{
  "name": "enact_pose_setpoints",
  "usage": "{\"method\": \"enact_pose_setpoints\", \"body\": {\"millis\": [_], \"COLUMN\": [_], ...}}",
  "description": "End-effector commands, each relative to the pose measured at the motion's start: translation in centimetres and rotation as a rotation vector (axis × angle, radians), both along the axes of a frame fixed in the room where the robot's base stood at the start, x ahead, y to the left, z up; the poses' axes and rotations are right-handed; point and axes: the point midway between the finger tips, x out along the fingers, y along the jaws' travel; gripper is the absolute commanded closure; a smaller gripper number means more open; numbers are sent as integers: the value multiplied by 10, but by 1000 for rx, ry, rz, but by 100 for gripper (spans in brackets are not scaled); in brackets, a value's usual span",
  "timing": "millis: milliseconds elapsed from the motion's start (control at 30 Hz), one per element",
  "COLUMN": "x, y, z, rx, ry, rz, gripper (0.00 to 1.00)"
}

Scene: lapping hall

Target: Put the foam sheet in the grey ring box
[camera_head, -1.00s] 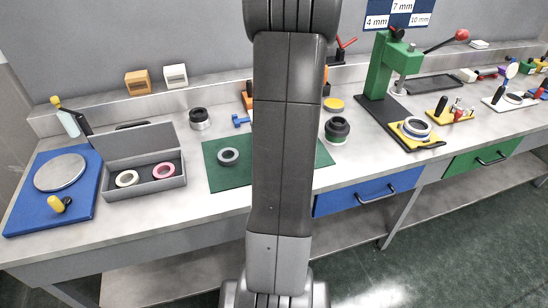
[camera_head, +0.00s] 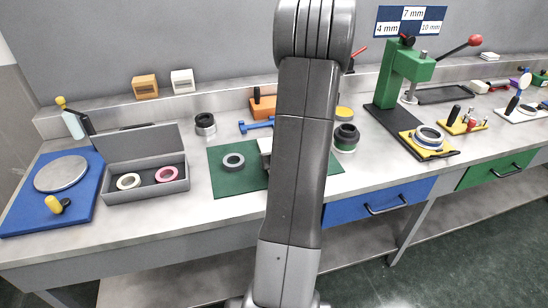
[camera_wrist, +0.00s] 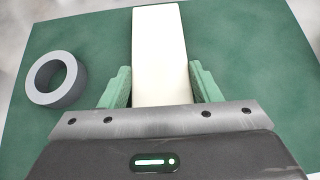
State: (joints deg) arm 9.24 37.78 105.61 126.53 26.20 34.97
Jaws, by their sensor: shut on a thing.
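The foam sheet (camera_wrist: 159,40) is a cream-white strip between the green fingers of my gripper (camera_wrist: 160,72) in the wrist view. My gripper is shut on it, over the green mat (camera_wrist: 235,60). In the head view my arm hides most of the gripper; a small pale patch shows at the arm's left edge, too little to tell what it is. The grey ring box (camera_head: 146,194) stands open on the bench at left, its lid tilted up at the back. A cream ring (camera_head: 128,181) and a pink ring (camera_head: 166,174) lie inside it.
A grey ring (camera_head: 233,161) lies on the mat. A blue board (camera_head: 25,215) with a round plate is left of the box. A dark ring stack (camera_head: 205,124) stands behind the mat, and a green-black one (camera_head: 346,138) right of my arm. A green press (camera_head: 403,72) stands farther right.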

Motion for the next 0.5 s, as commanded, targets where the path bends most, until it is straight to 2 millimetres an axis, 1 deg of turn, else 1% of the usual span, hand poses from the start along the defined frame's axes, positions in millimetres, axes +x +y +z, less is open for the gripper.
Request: {"method": "enact_pose_setpoints", "body": {"millis": [133,167,233,267,500], "x": [0,0,0,0,0], "y": [0,0,0,0,0], "z": [-4,-3,-2,-2,-2], "rx": [-1,-1,-1,-1,-1], "ry": [0,0,0,0,0], "rz": [1,1,1,1,1], "gripper": [68,37,24,21,21]}}
